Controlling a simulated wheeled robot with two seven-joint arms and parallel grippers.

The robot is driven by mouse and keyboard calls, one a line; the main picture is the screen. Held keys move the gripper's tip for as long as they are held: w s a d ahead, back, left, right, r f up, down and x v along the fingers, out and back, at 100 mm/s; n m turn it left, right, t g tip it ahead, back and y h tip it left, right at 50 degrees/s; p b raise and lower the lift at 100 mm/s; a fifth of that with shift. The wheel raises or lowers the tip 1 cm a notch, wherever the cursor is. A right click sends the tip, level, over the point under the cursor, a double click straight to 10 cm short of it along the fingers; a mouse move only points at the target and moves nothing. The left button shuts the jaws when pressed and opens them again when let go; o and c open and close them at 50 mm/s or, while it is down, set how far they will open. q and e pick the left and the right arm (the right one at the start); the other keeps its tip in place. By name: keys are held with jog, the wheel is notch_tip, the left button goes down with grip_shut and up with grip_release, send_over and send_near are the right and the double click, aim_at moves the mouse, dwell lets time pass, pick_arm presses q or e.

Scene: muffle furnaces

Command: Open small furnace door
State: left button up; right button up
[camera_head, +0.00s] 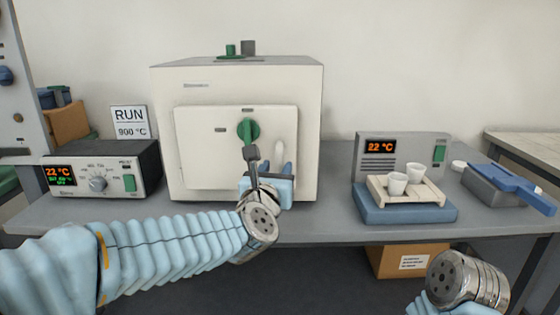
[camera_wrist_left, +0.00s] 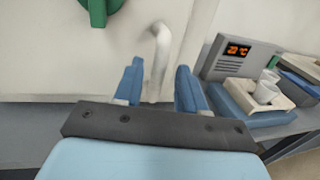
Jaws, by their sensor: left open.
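The small furnace (camera_head: 185,125) is a cream box on the grey bench, with its front door (camera_head: 200,150) shut. A green knob (camera_head: 248,131) sits on the door, and a pale curved handle (camera_head: 291,150) is to its right. The handle (camera_wrist_left: 160,55) also shows in the left wrist view. My left gripper (camera_wrist_left: 158,88) is open, with its blue fingers on either side of the handle's lower part in that view; I cannot tell whether they touch it. In the head view my left gripper (camera_head: 277,170) is in front of the door's lower right. My right gripper is out of view.
A control box (camera_head: 105,170) reading 22 °C stands left of the furnace, by a RUN 900 °C sign (camera_head: 129,121). To the right is a grey unit (camera_head: 425,150) with a blue base (camera_head: 405,212), a tray (camera_head: 380,190) and two white cups. A cardboard box (camera_head: 385,262) is below the bench.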

aim_at(279, 165)
pick_arm(q)
jog(key=shift+w+d, duration=0.2)
jog(key=shift+w, duration=0.75)
jog(key=shift+w+d, duration=0.2)
jog(key=shift+w, duration=0.75)
grip_shut()
